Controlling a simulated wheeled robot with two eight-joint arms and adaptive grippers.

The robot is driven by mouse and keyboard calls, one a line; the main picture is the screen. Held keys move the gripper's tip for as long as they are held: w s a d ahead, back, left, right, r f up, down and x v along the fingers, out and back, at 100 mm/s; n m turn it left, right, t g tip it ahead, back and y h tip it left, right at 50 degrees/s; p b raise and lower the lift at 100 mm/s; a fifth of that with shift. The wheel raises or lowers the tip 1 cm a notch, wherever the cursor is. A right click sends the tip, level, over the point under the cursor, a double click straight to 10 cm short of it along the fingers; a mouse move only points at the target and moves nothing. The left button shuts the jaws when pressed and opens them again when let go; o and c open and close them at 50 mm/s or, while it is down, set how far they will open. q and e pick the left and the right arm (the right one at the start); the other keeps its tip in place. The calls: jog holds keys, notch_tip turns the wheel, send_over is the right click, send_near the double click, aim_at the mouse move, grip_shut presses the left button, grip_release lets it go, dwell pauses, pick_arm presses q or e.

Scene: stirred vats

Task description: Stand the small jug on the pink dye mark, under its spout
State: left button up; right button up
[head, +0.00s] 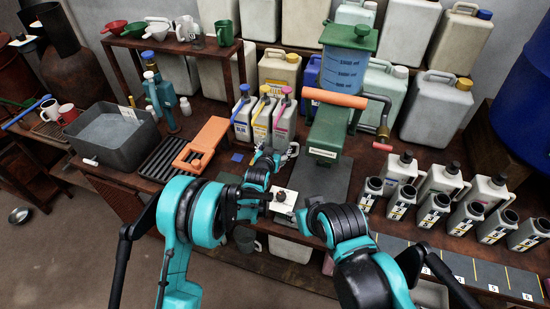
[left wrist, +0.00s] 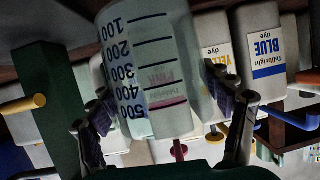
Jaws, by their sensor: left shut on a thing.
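The small jug (left wrist: 150,75) is translucent, with black level marks from 100 to 500. In the left wrist view it is between the two fingers of my left gripper (left wrist: 168,112), which is shut on it. In the head view my left gripper (head: 268,162) is in front of the pink dye container (head: 284,122), and a pale bit of the jug (head: 292,150) shows beside it. The pink label shows blurred through the jug's wall. The pink dye mark is hidden, so I cannot tell whether the jug touches it.
The yellow (head: 262,118) and blue (head: 241,118) dye containers stand left of the pink one. A blue mark (head: 237,157) shows on the bench. A green stand with a graduated tank (head: 345,72) is close on the right. Several grey bottles (head: 433,208) stand farther right.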

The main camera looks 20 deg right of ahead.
pick_arm(q)
notch_tip(320, 180, down, 4)
jog(key=shift+w+f+b, duration=0.15)
jog(key=shift+f+b, duration=0.05)
jog(key=shift+b, duration=0.85)
jog(key=shift+r, duration=0.1)
jog(key=shift+f, duration=0.2)
jog(key=o, duration=1.2)
jog(key=shift+r, duration=0.1)
